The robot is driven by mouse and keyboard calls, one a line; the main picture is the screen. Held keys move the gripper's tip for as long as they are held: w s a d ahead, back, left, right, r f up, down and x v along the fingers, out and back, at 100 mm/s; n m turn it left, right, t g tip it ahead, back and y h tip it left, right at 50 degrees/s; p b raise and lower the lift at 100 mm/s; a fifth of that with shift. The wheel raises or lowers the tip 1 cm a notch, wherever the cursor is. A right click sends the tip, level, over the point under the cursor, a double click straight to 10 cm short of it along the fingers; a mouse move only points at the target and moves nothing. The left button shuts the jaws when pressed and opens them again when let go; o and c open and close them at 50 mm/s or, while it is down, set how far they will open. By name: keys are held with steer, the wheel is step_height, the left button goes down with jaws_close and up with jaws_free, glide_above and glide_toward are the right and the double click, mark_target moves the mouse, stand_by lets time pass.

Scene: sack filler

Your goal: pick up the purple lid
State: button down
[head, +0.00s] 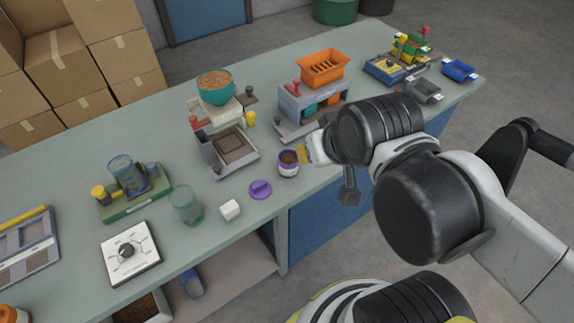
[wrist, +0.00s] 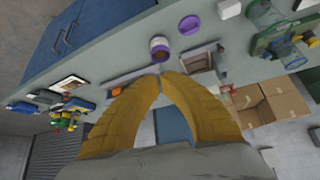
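The purple lid (head: 260,189) lies flat on the green-grey bench top near its front edge, with a raised grip on top. It also shows in the wrist view (wrist: 189,25), near the top. My gripper (head: 303,155) is to the right of the lid, beside a purple and white jar (head: 288,168) with brown contents. In the wrist view my yellow fingers (wrist: 162,74) come together at their tips, with nothing seen between them. The jar (wrist: 159,54) is just beyond the fingertips, and the lid is farther off, apart from the gripper.
A white cube (head: 230,210) and a greenish glass (head: 186,207) stand left of the lid. Behind it is a weighing device (head: 222,150) carrying a teal bowl (head: 215,92). A grey rack with an orange bin (head: 323,68) stands behind my gripper. Bench space just around the lid is clear.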

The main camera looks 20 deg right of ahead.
stand_by(0.3)
steer(key=c, duration=1.3)
jaws_free()
steer(key=shift+w+a, duration=0.1)
steer(key=o, duration=0.5)
steer(key=shift+w+a+g, duration=0.2)
steer(key=shift+w+g, duration=0.05)
steer(key=shift+g, duration=0.05)
steer(key=n+g, duration=0.3)
steer(key=g, duration=0.4)
glide_above(259, 184)
step_height(259, 184, down, 10)
steer(key=f, duration=0.1)
steer(key=f+b, duration=0.2)
steer(key=f, duration=0.1)
steer(key=f+b, duration=0.1)
steer(key=f, duration=0.1)
steer(key=shift+s+f, duration=0.1)
steer(key=shift+s, duration=0.15)
steer(key=f+b, duration=0.2)
steer(key=f, duration=0.1)
steer(key=f+b, duration=0.1)
steer(key=f, duration=0.1)
steer(key=shift+w+f, duration=0.2)
steer(key=shift+w, duration=0.05)
steer(key=shift+r, duration=0.1)
